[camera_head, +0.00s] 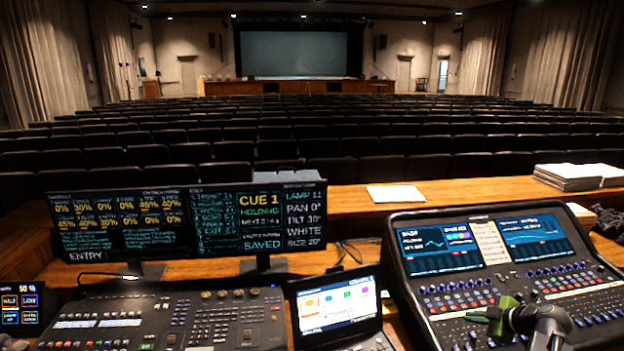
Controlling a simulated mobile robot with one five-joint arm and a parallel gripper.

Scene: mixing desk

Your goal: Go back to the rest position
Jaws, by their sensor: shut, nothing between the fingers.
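My gripper (480,317) is at the lower right, seen small, with green and dark parts pointing left. It is shut with nothing in it. It is over the lower part of the right-hand mixing console (408,262), in front of its rows of knobs. I cannot tell whether it touches the panel. The grey wrist of my arm comes in from the bottom edge and hides some of the controls.
A lighting desk (190,318) fills the lower left, with a wide double monitor (120,222) behind it. A small touchscreen (336,303) stands between the desks. Papers (395,194) and a paper stack (567,178) lie on the wooden ledge. Rows of seats stretch beyond.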

